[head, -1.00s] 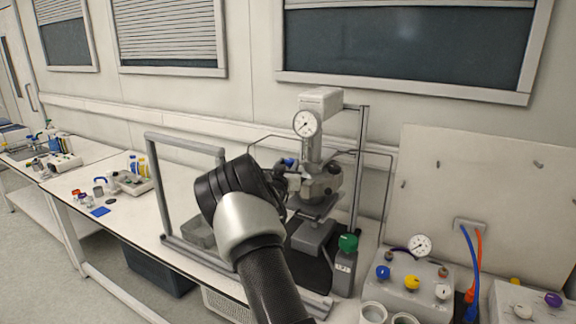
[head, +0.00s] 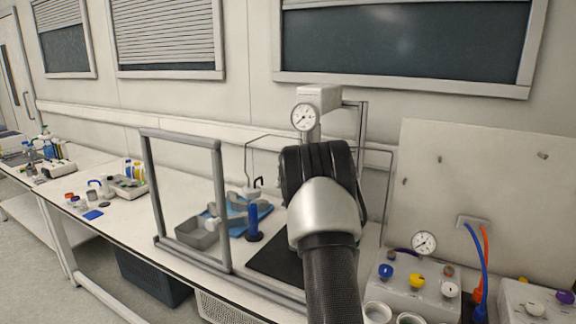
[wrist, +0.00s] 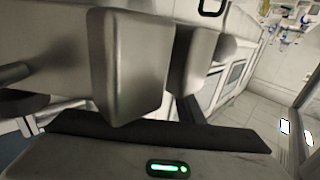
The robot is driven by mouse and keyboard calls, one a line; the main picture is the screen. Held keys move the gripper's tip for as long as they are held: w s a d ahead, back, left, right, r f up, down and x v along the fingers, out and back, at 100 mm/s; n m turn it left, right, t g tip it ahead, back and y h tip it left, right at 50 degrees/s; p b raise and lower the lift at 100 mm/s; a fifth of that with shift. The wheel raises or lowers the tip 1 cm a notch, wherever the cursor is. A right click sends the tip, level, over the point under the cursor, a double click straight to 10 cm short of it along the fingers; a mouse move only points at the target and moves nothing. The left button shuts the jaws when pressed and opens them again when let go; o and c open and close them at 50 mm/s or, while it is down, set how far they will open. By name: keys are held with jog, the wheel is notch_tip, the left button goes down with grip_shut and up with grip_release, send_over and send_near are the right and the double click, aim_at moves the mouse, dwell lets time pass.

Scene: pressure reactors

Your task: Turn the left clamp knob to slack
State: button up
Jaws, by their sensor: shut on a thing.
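The pressure reactor stands on the bench, with its round gauge and grey head (head: 317,100) showing above my arm in the head view. My arm covers the reactor's body and clamp, so neither clamp knob shows there, and my gripper is hidden behind my wrist. In the wrist view, the two grey metal fingers of my gripper (wrist: 173,60) are close together with a narrow gap. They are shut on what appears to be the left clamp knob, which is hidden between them. How far the knob is turned cannot be seen.
A grey metal frame (head: 220,205) stands left of the reactor. Behind it are a grey tray (head: 196,238) and a blue upright cylinder (head: 253,222). To the right is a valve box (head: 425,285) with coloured knobs and a gauge. The bench between frame and left-hand bottles is largely clear.

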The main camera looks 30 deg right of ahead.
jog(key=shift+s+d+r+n+t+y+p, duration=0.1)
jog(key=shift+d+n+t+y+p, duration=0.1)
jog(key=shift+n+y+p, duration=0.55)
jog(key=shift+d+n+t+y+p, duration=0.15)
jog(key=shift+n+y+p, duration=0.3)
jog(key=shift+y, duration=0.5)
jog(key=o, duration=0.8)
jog(key=shift+a, duration=0.1)
